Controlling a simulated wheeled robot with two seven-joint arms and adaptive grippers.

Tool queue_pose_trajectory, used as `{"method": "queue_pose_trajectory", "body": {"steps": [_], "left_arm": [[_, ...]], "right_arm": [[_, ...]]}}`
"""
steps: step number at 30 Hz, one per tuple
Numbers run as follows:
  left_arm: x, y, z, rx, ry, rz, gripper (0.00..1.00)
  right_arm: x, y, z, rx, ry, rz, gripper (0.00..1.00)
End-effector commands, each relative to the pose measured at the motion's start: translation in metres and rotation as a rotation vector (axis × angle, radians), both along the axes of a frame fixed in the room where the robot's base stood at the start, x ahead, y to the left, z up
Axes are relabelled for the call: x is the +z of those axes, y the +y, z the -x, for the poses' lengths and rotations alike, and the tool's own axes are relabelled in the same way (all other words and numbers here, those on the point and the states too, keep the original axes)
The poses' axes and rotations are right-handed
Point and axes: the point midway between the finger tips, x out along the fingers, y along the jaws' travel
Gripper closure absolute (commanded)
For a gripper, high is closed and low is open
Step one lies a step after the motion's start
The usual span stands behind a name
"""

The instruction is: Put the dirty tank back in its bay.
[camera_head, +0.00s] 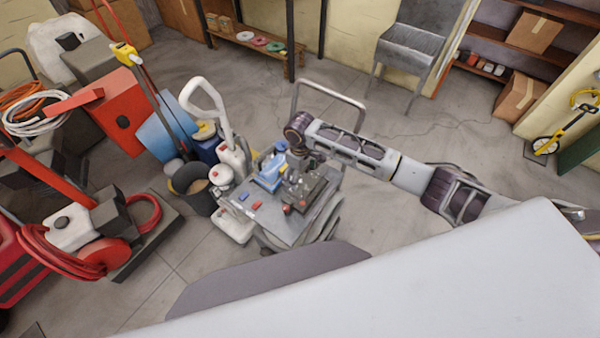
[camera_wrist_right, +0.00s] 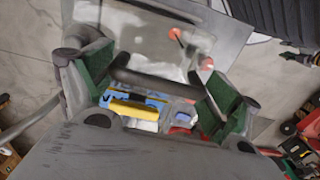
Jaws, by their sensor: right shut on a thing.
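In the right wrist view, my right gripper (camera_wrist_right: 158,82) has its green pads on either side of a dark bar-like handle and is shut on it. The handle seems to belong to a cloudy, see-through tank (camera_wrist_right: 150,40), which I take as the dirty tank. In the head view, my right gripper (camera_head: 292,182) points down over a grey cart top (camera_head: 268,222), beside a blue item (camera_head: 270,172). The gripper and dark parts around it largely hide the tank there. I cannot make out the bay clearly. My left gripper is out of view.
Small red pieces (camera_head: 257,205) lie on the cart top. A dark bucket (camera_head: 195,190) and white jugs (camera_head: 232,160) crowd the cart's left side. A metal push handle (camera_head: 330,92) rises behind it. Red machines (camera_head: 115,110) fill the left. Floor beyond the cart is clear.

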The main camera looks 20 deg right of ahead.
Motion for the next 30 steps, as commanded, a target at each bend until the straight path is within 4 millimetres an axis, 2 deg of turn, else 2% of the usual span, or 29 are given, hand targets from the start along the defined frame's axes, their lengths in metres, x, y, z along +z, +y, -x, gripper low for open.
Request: {"method": "queue_pose_trajectory", "body": {"steps": [11, 12, 14, 23, 30], "left_arm": [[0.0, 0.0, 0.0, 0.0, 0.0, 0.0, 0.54], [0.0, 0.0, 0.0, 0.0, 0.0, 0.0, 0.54], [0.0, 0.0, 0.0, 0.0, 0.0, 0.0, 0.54], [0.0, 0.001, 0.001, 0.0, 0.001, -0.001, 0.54], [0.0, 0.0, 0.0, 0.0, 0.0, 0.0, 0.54]], "right_arm": [[-0.004, 0.0, -0.001, 0.0, -0.002, -0.001, 0.69], [-0.004, 0.001, -0.001, 0.0, -0.002, -0.002, 0.09], [-0.004, 0.0, -0.001, 0.001, -0.002, -0.002, 0.02], [0.0, 0.0, -0.001, 0.0, -0.001, -0.001, 0.0], [0.02, 0.0, -0.001, 0.001, -0.004, -0.001, 0.0]]}}
